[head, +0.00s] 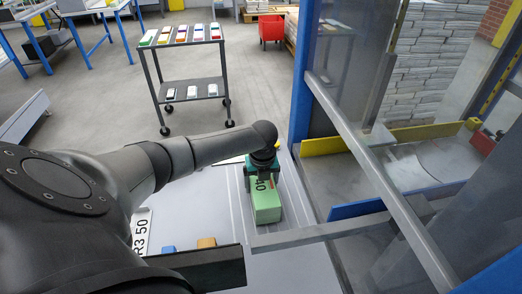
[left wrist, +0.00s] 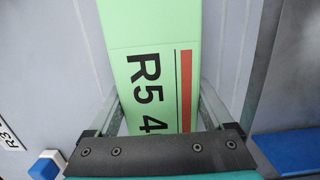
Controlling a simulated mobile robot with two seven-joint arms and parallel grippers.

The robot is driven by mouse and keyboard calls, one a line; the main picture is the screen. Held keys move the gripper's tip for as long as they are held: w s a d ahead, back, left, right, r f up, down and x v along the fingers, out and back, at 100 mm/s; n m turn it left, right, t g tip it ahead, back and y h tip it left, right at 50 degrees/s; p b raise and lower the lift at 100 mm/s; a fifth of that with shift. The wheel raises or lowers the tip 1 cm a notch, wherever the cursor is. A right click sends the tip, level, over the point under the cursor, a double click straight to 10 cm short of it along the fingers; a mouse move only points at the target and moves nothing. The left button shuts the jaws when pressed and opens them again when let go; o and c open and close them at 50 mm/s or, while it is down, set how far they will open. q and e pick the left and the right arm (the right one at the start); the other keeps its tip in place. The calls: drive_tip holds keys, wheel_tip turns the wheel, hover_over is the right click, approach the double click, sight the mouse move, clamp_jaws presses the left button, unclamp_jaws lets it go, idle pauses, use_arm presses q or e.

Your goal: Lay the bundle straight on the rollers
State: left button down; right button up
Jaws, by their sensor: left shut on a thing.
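The bundle (head: 265,208) is a light green block with dark lettering in the head view. It lies lengthwise along a light grey bed (head: 232,205) marked with long lines; separate rollers cannot be made out. In the left wrist view the bundle (left wrist: 150,28) shows "R5 4" and a red stripe, and looks slightly turned to the bed lines. My left gripper (head: 264,172) is over the bundle's far part. In the left wrist view its fingers (left wrist: 160,112) are shut on both sides of the bundle. Whether the underside touches the bed is hidden. My right gripper is not in view.
A grey bar (head: 315,231) crosses near the bundle's front end. A blue post (head: 302,85) and clear panels stand right. A blue block (head: 168,249), an orange block (head: 206,242) and an "R3 50" label (head: 141,232) are left. A cart (head: 186,86) stands behind.

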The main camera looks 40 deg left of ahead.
use_arm(q)
drive_tip(key=shift+w+f, duration=0.1)
drive_tip(key=shift+f, duration=0.2)
unclamp_jaws()
